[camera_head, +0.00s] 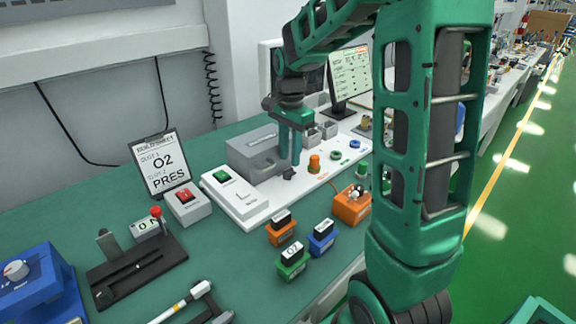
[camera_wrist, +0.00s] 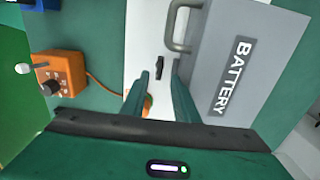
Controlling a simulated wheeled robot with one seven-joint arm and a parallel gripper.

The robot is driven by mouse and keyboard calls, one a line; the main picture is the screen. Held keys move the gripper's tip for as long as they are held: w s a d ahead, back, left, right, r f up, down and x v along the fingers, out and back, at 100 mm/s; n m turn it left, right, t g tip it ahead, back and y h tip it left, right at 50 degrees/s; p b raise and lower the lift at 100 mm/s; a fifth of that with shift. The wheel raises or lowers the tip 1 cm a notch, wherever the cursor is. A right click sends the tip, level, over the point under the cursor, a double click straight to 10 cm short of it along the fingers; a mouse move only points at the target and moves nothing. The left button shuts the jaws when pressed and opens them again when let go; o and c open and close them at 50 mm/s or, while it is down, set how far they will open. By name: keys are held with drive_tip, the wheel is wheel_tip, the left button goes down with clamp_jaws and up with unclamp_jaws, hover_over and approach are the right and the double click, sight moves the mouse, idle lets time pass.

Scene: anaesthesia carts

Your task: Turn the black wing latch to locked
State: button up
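A small black wing latch (camera_head: 289,173) stands on the white panel (camera_head: 262,203), in front of a grey box. In the wrist view the latch (camera_wrist: 160,70) shows as a narrow dark piece just beyond and between my fingertips. My gripper (camera_head: 290,160) points down just above the latch, its two green fingers a little apart. Whether a finger touches the latch cannot be told. Its locked mark, if any, is not readable.
The grey box marked BATTERY (camera_wrist: 245,65) with a metal handle (camera_wrist: 182,28) stands close beside the fingers. An orange knob (camera_head: 314,163) is to the right. An orange box (camera_head: 351,207) with a cable and several small blocks sit in front.

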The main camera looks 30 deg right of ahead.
sight(290, 173)
drive_tip(key=shift+f, duration=2.1)
clamp_jaws()
